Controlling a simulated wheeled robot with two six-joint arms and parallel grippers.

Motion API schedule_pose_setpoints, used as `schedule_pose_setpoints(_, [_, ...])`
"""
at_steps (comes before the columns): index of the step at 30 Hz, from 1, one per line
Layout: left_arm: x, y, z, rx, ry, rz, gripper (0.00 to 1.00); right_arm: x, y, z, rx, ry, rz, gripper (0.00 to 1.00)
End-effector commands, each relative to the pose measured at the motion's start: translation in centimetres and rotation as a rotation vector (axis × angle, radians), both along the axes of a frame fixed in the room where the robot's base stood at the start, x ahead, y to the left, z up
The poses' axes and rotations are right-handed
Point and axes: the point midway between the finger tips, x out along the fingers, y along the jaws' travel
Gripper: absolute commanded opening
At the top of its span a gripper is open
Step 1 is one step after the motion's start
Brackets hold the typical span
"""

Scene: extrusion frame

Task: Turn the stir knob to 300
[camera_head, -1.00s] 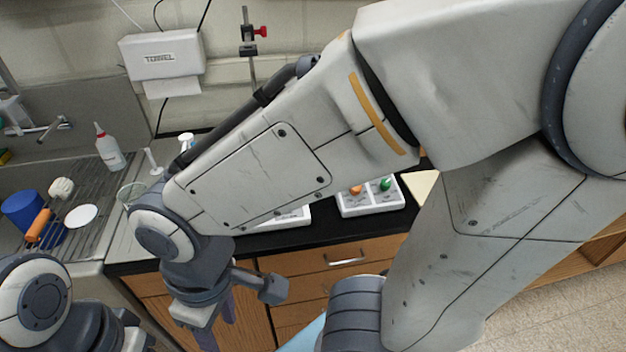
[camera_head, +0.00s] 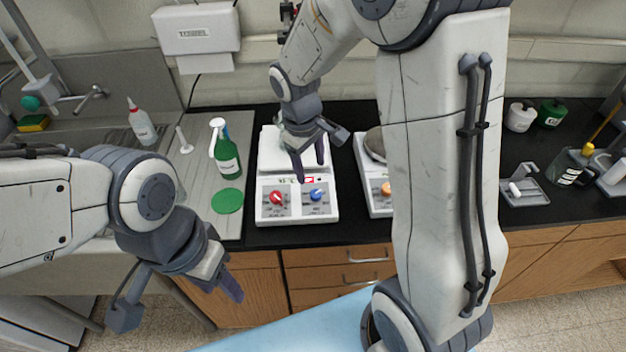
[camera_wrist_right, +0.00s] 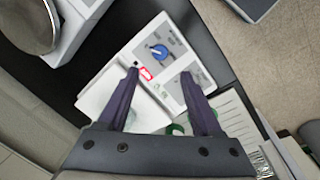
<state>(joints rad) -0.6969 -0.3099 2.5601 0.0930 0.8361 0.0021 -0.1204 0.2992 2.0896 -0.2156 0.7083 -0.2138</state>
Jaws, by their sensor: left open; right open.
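A white stirrer hot plate (camera_head: 266,218) stands on the black bench, with a red knob (camera_head: 275,198) at left and a blue knob (camera_head: 316,194) at right on its front panel. The small labels are not readable, so I cannot tell which is stir. My right gripper (camera_head: 310,171) is open and empty above the unit, just behind the panel. The right wrist view shows the blue knob (camera_wrist_right: 159,52) beyond the gap between the open fingers (camera_wrist_right: 160,77); the red knob is hidden there. My left gripper (camera_head: 222,286) is open and empty, low in front of the bench.
A second white unit with an orange knob (camera_head: 386,188) stands to the right, partly hidden by my right arm. A green bottle (camera_head: 227,158) and green disc (camera_head: 228,201) are left of the hot plate. A scale-like tray (camera_head: 524,192) and jars are farther right.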

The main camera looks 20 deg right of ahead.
Motion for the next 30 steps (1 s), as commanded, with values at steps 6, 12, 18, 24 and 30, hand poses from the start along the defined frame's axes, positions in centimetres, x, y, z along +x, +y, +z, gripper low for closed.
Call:
schedule_pose_setpoints(6, [0.0, 0.0, 0.7, 0.000, 0.000, -0.001, 0.50, 0.2, -0.6, -3.1, -0.002, 0.008, 0.000, 0.66])
schedule_pose_setpoints(12, [0.0, 0.0, 1.2, 0.000, 0.000, -0.002, 0.50, 0.4, -1.1, -6.9, -0.001, 0.008, -0.001, 0.66])
schedule_pose_setpoints(18, [0.0, 0.0, 1.4, 0.000, 0.000, -0.003, 0.50, 0.6, -1.4, -9.4, 0.000, 0.003, -0.001, 0.66])
schedule_pose_setpoints(24, [0.0, 0.0, 1.5, 0.000, 0.000, -0.003, 0.50, 0.7, -1.4, -10.1, 0.001, 0.000, -0.001, 0.66])
schedule_pose_setpoints(30, [0.0, 0.0, 1.5, 0.000, 0.000, -0.003, 0.50, 0.7, -1.4, -10.1, 0.001, 0.000, -0.001, 0.62])
